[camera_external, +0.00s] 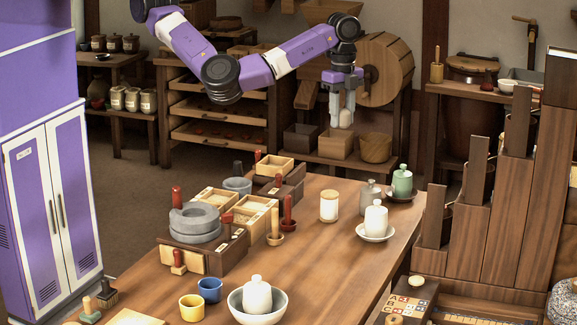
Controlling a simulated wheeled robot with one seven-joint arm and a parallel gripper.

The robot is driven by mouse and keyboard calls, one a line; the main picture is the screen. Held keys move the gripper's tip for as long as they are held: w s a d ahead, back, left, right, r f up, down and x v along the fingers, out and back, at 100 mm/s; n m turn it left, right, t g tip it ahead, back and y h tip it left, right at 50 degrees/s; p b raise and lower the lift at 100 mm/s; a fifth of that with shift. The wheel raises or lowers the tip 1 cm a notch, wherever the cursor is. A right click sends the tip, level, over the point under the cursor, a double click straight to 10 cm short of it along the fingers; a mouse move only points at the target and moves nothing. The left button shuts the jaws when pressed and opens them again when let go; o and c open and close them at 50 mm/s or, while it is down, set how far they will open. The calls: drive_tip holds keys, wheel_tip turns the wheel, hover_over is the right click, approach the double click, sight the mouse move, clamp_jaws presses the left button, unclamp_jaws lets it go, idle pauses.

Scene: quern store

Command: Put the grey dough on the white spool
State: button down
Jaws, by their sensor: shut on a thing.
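My gripper (342,122) points down in the air over the far part of the scene. Its fingers are shut on a small pale lump, which looks like the grey dough (345,117); the fingers partly hide it. The white spool (329,207), a short white cylinder with tan ends, stands upright on the wooden table (330,255). My gripper and the lump are well above the spool and apart from it.
A grey lidded jar (370,196), a white jar (376,219) on a saucer and a green jar (402,181) stand right of the spool. Stacked grey stones (195,222) and small trays are left. The table in front of the spool is clear.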

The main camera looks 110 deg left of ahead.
drive_tip(key=s+a+f+n, duration=0.2)
drive_tip(key=s+a+n, duration=0.1)
drive_tip(key=s+a, duration=0.15)
drive_tip(key=b, duration=0.5)
hover_over(329, 192)
wheel_tip(329, 192, down, 14)
drive_tip(key=shift+d+f, duration=0.1)
drive_tip(key=shift+f, duration=0.05)
drive_tip(key=shift+f+p, duration=0.4)
drive_tip(key=shift+f, duration=2.15)
drive_tip(key=shift+f, duration=0.15)
drive_tip(key=c, duration=0.9)
unclamp_jaws()
drive_tip(key=shift+c, duration=0.2)
